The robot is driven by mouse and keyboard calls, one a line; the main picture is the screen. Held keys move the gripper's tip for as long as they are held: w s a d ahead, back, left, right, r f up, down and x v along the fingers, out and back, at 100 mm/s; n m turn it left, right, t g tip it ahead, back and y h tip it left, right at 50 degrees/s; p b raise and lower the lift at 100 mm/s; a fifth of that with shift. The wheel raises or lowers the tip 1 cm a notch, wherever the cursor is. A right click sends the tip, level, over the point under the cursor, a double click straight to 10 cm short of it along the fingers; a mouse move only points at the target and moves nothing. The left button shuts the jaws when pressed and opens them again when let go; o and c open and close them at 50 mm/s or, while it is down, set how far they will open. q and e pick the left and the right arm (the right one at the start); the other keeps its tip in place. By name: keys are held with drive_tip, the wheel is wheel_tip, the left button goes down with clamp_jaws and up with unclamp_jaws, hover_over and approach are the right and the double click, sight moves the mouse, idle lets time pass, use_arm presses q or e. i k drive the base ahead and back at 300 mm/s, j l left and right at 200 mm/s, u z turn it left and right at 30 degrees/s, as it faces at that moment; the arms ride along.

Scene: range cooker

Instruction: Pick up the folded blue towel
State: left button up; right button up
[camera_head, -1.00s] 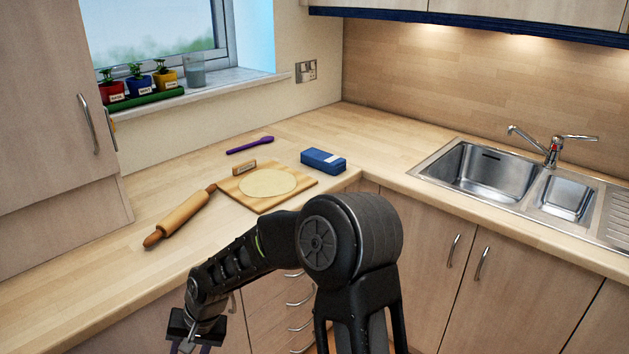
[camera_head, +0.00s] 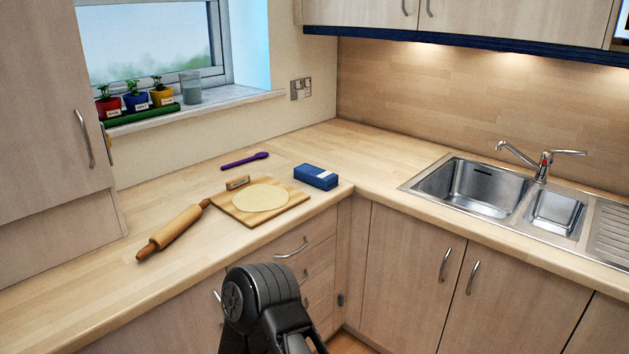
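A blue block-shaped item (camera_head: 316,177) with a pale patch on top lies on the wooden worktop (camera_head: 300,150), just right of the pastry board. It is the only blue thing lying on the worktop, and it looks more like a packet or box than cloth. I cannot tell whether it is the folded towel. Nothing touches it. A black link of my own arm shows at the bottom centre, below the worktop edge. Neither gripper is in view.
A wooden board (camera_head: 232,211) with flat dough (camera_head: 260,197), a rolling pin (camera_head: 172,232), a small labelled block (camera_head: 237,183) and a purple spoon (camera_head: 245,161) lie left of the blue item. A sink (camera_head: 475,185) with a tap (camera_head: 543,165) is at right. Worktop behind the blue item is clear.

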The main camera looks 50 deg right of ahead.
sight(322, 179)
drive_tip(key=i, duration=0.9)
drive_tip(key=i+z, duration=0.1)
drive_tip(key=z, duration=1.95)
